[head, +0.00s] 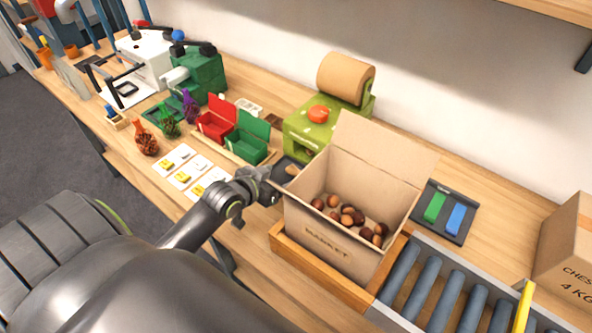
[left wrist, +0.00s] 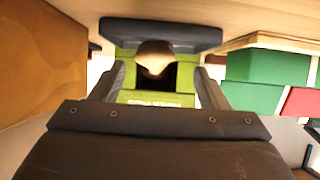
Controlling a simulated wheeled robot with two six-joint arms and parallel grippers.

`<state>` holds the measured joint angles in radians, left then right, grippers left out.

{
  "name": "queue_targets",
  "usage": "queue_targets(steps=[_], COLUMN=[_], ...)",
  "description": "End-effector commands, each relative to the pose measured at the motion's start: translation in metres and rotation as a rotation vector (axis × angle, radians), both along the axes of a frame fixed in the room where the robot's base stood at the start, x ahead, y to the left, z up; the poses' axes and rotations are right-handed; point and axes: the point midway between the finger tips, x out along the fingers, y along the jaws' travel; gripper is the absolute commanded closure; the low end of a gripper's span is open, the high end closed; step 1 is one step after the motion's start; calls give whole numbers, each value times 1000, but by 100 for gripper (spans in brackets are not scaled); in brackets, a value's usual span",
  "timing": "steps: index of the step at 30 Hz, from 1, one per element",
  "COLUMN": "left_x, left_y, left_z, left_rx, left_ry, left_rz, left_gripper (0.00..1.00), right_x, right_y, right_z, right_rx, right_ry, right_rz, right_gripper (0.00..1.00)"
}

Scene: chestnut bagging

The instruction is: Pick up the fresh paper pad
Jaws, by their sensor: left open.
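The fresh paper pad looks to be the tan, crumpled piece (left wrist: 153,55) at the dark opening of the green paper machine (left wrist: 128,95) in the left wrist view. In the head view the green machine (head: 330,128) stands behind the carton, with a brown paper roll (head: 345,78) on top. My left gripper (head: 278,172) is in front of the machine, beside the carton's left side. In the left wrist view my open left gripper (left wrist: 160,82) has a finger on each side of the pad, with no clear contact. My right gripper is not in view.
An open MARKET carton (head: 325,240) with several chestnuts stands in a wooden frame, close right of my left gripper. Red (head: 215,122) and green (head: 248,140) bins stand to the left. A roller conveyor (head: 440,290) is at the right.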

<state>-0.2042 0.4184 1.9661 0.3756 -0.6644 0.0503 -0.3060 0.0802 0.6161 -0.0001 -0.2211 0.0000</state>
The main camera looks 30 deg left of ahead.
Motion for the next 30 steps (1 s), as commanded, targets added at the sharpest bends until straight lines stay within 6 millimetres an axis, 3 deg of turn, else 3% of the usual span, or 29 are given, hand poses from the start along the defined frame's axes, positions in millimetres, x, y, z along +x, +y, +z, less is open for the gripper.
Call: queue_targets(steps=[5, 18, 29, 30], left_x=[11, 50, 56, 56], left_y=[-1, -12, -12, -12], left_z=[-6, -28, -32, -32], left_rx=[0, -1, 0, 0], left_ry=[0, 0, -1, 0], left_rz=[0, 0, 1, 1], left_gripper=[31, 31, 31, 37], right_x=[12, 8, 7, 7], right_y=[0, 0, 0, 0], right_z=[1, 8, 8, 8], right_rx=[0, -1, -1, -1], right_ry=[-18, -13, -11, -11], right_rz=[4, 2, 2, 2], right_gripper=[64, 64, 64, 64])
